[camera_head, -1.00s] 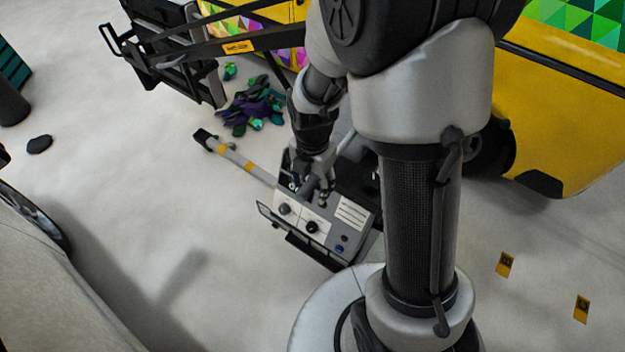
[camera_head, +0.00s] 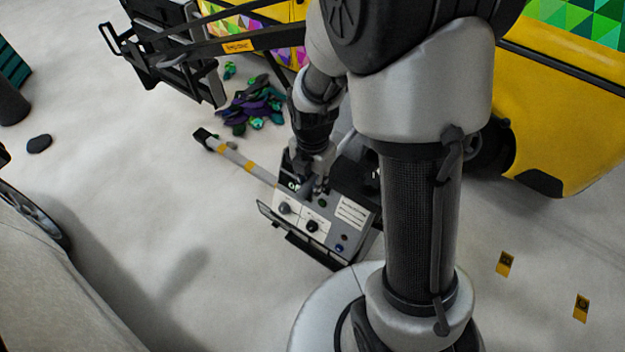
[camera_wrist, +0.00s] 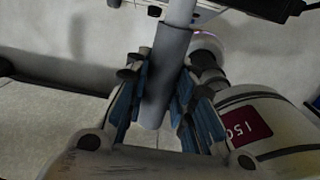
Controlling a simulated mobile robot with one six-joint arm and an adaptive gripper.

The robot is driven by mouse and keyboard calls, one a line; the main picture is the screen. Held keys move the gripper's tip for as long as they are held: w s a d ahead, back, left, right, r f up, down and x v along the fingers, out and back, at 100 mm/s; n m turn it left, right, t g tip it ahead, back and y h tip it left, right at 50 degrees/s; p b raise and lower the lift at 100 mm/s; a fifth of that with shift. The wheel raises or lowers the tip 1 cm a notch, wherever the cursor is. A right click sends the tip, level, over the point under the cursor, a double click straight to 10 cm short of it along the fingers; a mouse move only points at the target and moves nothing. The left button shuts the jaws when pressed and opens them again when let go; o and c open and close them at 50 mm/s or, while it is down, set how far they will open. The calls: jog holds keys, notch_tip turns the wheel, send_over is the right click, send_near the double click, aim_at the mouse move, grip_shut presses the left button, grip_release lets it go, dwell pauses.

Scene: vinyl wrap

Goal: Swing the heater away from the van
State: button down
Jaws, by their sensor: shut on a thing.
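The heater (camera_head: 185,55) is a black framed panel on a dark boom at the top left of the head view. It stands close to the yellow van (camera_head: 565,110), in front of its patterned side. A grey control box (camera_head: 325,228) with knobs and small lamps stands on the floor at the middle. My gripper (camera_head: 315,178) is at the box's top edge. In the wrist view, my gripper (camera_wrist: 160,110) is shut around a grey cylindrical handle (camera_wrist: 168,65). My arm hides part of the van and the box's far side.
A striped bar (camera_head: 235,158) sticks out left from the control box. A pile of purple and green scraps (camera_head: 252,108) lies below the heater boom. A dark flat object (camera_head: 39,144) lies at the left. Yellow markers (camera_head: 505,264) lie at right. The left floor is mostly clear.

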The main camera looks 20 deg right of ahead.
jog(key=shift+s+d+f, duration=0.1)
jog(key=shift+s+d, duration=0.3)
jog(key=shift+s, duration=0.3)
dwell(0.3)
jog(key=c, duration=2.2)
grip_release()
jog(key=shift+s+d, duration=0.8)
jog(key=shift+s, duration=0.25)
jog(key=shift+s+d, duration=0.8)
jog(key=shift+s, duration=0.2)
jog(key=o, duration=0.7)
jog(key=shift+a, duration=0.1)
jog(key=shift+c, duration=0.2)
jog(key=shift+o, duration=1.3)
jog(key=shift+a, duration=0.15)
jog(key=shift+o, duration=0.8)
jog(key=shift+w, duration=0.15)
notch_tip(320, 180, up, 10)
jog(key=p, duration=0.7)
jog(key=shift+p, duration=0.3)
